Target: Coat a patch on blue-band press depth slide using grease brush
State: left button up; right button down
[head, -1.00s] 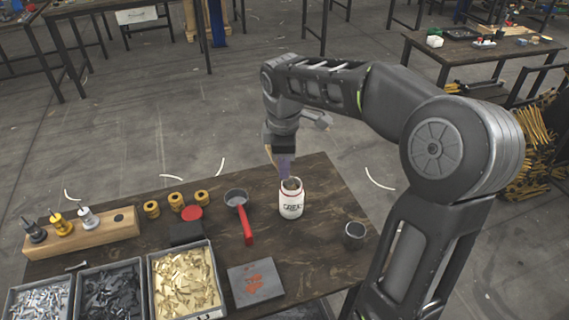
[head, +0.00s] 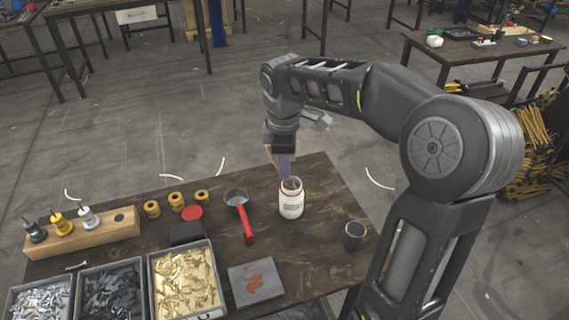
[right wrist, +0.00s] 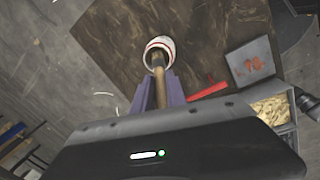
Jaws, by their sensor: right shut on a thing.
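My right gripper (head: 285,168) hangs just above a white jar (head: 291,203) with a red rim on the dark wooden table. In the right wrist view its purple fingers (right wrist: 158,85) are shut on the brown wooden handle of the grease brush (right wrist: 161,96). The handle runs to the mouth of the white jar (right wrist: 149,58); the bristles are hidden. I cannot make out a blue-band press or its depth slide. My left gripper is not in view.
On the table (head: 325,262) are a red-handled pan (head: 247,228), a grey block with red marks (head: 255,282), a dark cup (head: 354,235), part bins (head: 186,285), brass rings (head: 176,201) and a wooden holder (head: 95,237). Bare table lies right of the jar.

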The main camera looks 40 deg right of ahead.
jog(key=shift+r+p, duration=3)
jog(key=shift+r, duration=0.5)
